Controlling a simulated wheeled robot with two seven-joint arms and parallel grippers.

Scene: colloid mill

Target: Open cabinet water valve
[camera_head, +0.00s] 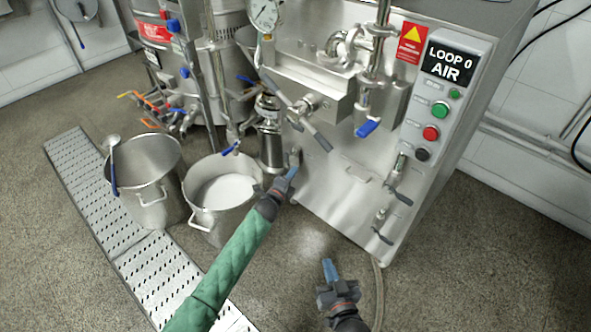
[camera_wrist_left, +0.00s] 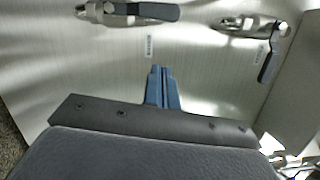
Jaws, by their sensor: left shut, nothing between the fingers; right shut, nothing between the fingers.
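The steel cabinet (camera_head: 340,195) has small lever valves on its front. One valve (camera_head: 295,157) is low on its left side, right by my left gripper (camera_head: 291,173). An upper right valve (camera_head: 397,190) and a lower right valve (camera_head: 381,228) have dark levers. I cannot read which is for water. In the left wrist view, my left gripper (camera_wrist_left: 161,88) is shut and empty before the panel. There, one valve (camera_wrist_left: 130,12) has its lever lying sideways; another valve (camera_wrist_left: 255,30) has its lever hanging down. My right gripper (camera_head: 329,270) is shut and empty, low in front of the cabinet.
A button panel (camera_head: 440,105) and a blue-handled valve (camera_head: 366,127) are higher on the cabinet. Steel pots, an empty pot (camera_head: 143,165) and a pot with white contents (camera_head: 222,190), stand left of my left arm. A hose (camera_head: 378,290) runs along the floor.

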